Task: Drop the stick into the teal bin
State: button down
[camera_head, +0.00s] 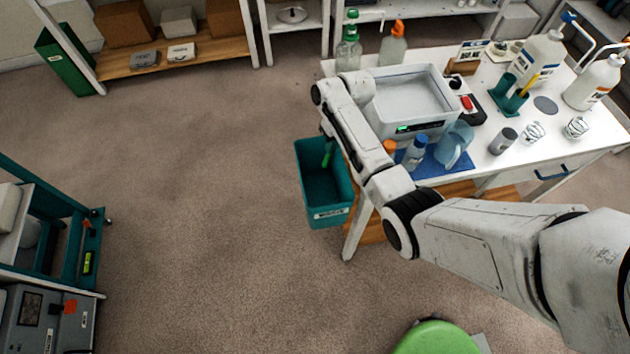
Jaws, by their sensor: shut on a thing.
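The teal bin (312,190) stands on the floor at the left end of the white table, open at the top, with a pale label on its front. My arm reaches across the table's left side, and my gripper (327,141) points down over the bin's back part. It is shut on the green stick (327,158), which hangs down and shows against the bin's inside. From this angle I cannot tell whether the stick's lower end is inside the bin or above it. My arm hides part of the gripper.
The white table (490,171) carries a grey tray (415,90), a clear jug (455,145) on a blue mat, several bottles and a teal holder (508,98). A teal-framed cart (85,250) stands at left, a green stool (435,338) at the bottom. Floor left of the bin is clear.

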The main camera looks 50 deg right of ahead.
notch_tip(320, 180, down, 6)
jog(key=b, duration=0.6)
jog(key=c, duration=1.2)
grip_release()
notch_tip(320, 180, up, 11)
jog(key=s+d, duration=0.1)
jog(key=shift+d+f, duration=0.2)
jog(key=shift+d, duration=0.2)
jog(key=shift+s, duration=0.1)
